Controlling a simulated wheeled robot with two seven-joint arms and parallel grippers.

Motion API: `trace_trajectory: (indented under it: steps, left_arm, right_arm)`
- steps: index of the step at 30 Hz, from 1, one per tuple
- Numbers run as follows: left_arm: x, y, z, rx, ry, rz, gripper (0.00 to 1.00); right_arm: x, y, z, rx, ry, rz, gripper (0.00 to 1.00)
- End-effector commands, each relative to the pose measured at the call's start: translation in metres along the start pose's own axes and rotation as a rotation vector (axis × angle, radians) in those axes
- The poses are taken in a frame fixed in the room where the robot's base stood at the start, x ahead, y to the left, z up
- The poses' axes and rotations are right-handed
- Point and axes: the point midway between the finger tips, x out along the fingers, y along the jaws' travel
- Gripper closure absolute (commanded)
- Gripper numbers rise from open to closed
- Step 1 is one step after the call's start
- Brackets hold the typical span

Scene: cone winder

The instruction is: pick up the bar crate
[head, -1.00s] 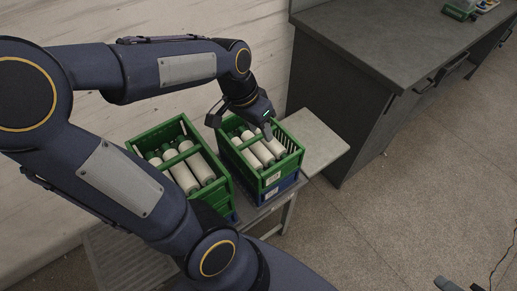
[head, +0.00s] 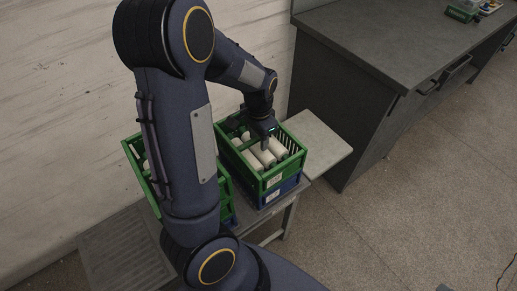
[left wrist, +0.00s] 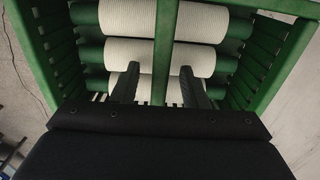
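The bar crate is a green slatted crate (head: 293,166) holding several pale cylinders. It sits on a blue crate (head: 283,190) on the right side of a low grey stand. In the left wrist view its green middle bar (left wrist: 164,45) runs across the cylinders. My left gripper (head: 263,138) is over this crate, pointing down. In the left wrist view its two dark fingers (left wrist: 158,84) are apart, one on each side of the bar, with gaps beside it. I cannot tell whether either finger touches the bar. My right gripper is not recognisable in view.
A second green crate (head: 133,148) stands close to the left, mostly hidden behind my left arm. A bare grey stand top (head: 318,145) lies to the right. A dark cabinet (head: 365,110) stands behind it, and a pale wall rises at the left.

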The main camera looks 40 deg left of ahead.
Motion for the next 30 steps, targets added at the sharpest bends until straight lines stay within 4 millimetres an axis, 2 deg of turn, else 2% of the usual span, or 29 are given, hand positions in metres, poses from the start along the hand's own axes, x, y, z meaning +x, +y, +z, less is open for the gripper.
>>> trace_trajectory:
  steps: [9, 18, 30]
  left_arm:
    - [0.0053, 0.0001, 0.0001, -0.001, 0.001, 0.001, 0.61]
    - [0.0051, 0.0002, 0.0001, -0.001, 0.001, 0.001, 1.0]
    - [0.005, 0.0002, 0.0001, -0.001, 0.001, 0.001, 1.0]
  right_arm:
    - [0.0005, 0.0002, 0.0003, 0.0, 0.0, 0.0, 0.64]
    - [0.0005, 0.0002, 0.0003, 0.0, 0.0, 0.0, 0.64]
    - [0.0005, 0.0002, 0.0003, 0.0, 0.0, 0.0, 0.64]
